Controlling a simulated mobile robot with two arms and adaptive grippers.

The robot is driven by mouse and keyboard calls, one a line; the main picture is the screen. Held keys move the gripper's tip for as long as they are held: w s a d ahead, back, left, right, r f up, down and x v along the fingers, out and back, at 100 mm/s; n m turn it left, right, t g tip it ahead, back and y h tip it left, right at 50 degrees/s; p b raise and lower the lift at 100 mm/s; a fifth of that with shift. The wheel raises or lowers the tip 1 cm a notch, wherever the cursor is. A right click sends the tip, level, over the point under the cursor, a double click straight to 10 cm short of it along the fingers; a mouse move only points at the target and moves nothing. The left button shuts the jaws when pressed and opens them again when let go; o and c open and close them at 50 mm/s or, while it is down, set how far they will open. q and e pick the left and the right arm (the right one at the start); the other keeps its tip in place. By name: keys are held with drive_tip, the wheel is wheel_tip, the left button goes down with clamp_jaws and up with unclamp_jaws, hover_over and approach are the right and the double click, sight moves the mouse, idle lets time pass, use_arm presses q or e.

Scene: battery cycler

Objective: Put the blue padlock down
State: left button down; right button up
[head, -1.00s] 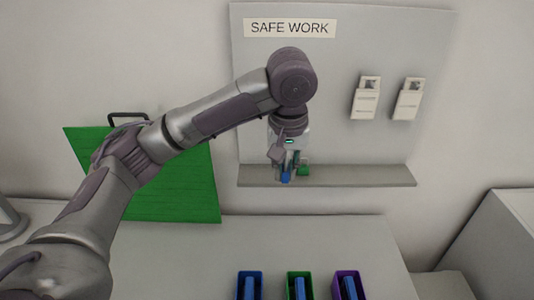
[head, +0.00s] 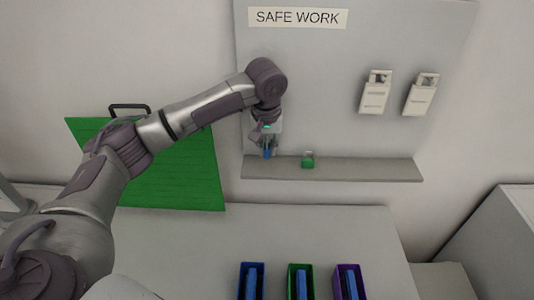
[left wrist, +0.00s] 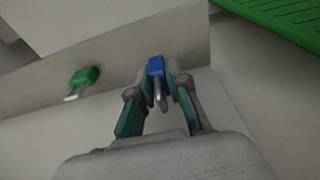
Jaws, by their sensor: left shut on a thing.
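The blue padlock (head: 267,154) is at the left end of the grey shelf (head: 340,172) under the SAFE WORK board. My left gripper (head: 267,147) is shut on it, reaching down from above. In the left wrist view the blue padlock (left wrist: 155,66) sits between the two fingertips (left wrist: 159,80), its metal shackle toward the gripper. Whether the padlock touches the shelf I cannot tell. A green padlock (head: 308,161) stands on the shelf to the right, apart from the gripper; it also shows in the left wrist view (left wrist: 84,76). My right gripper is not in view.
Two white tag-like items (head: 375,95) (head: 421,98) hang on the board's right side. A green panel (head: 180,175) with a handle leans at the left. Blue, green (head: 300,268) and purple bins holding blue items stand on the counter. The shelf's right part is clear.

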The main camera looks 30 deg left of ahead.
sight(267, 158)
use_arm(q)
wheel_tip(267, 158, down, 3)
drive_tip(key=shift+s+d+f+p, duration=0.1)
drive_tip(key=shift+s+p, duration=0.05)
drive_tip(key=shift+p, duration=0.7)
drive_tip(key=shift+f, duration=0.2)
drive_tip(key=c, duration=1.1)
unclamp_jaws()
drive_tip(key=shift+f, duration=0.1)
drive_tip(key=shift+c, duration=0.2)
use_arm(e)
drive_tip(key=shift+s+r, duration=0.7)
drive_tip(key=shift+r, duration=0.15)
